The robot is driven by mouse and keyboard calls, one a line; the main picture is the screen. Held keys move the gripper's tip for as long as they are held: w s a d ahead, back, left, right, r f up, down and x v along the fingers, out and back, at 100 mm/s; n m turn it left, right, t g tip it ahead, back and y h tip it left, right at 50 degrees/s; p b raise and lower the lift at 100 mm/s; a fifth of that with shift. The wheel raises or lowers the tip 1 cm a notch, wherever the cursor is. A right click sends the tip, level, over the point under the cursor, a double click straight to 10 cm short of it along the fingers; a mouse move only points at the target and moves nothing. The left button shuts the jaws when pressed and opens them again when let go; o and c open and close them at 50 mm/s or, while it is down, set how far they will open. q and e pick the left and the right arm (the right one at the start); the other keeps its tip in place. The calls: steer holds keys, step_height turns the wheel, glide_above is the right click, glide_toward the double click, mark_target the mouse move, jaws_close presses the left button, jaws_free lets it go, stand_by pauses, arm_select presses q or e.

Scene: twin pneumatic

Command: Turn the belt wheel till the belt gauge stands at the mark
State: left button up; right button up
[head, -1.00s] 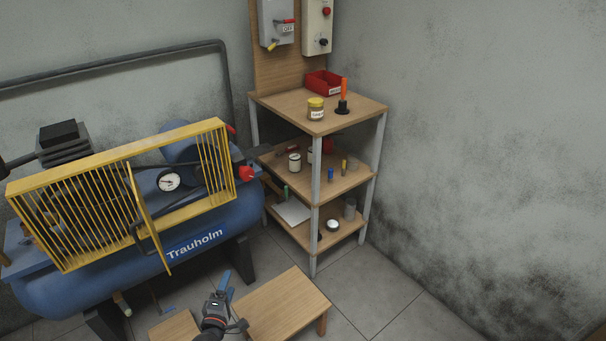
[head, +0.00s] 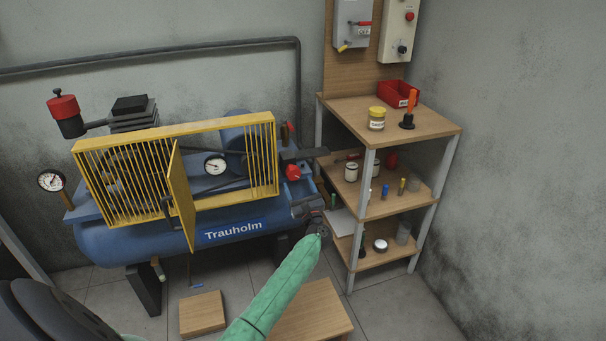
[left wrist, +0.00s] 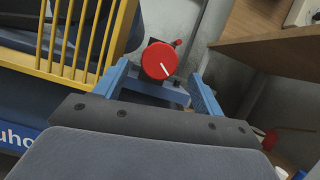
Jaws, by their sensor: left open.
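The red round knob (head: 292,172), likely the belt wheel, sits at the right end of the blue compressor (head: 160,243). In the left wrist view the red knob (left wrist: 159,61) shows a white line on its face. My left gripper (head: 305,207) is just below and right of it in the head view. Its blue fingers (left wrist: 162,84) are open and empty, with the knob ahead between them in the picture; contact cannot be told. A white round gauge (head: 215,164), possibly the belt gauge, is behind the yellow guard; its mark is too small to read.
The yellow guard (head: 110,142) has a panel (head: 182,195) swung out. Another gauge (head: 51,181) stands at the left. A wooden shelf rack (head: 440,130) with jars stands close to the right of my left gripper. A low wooden table (head: 315,312) is below my arm.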

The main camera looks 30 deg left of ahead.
mark_target(295, 176)
arm_select(q)
steer(key=shift+p+x, duration=0.35)
steer(key=shift+x, duration=2.6)
steer(key=c, duration=1)
steer(key=shift+o, duration=0.2)
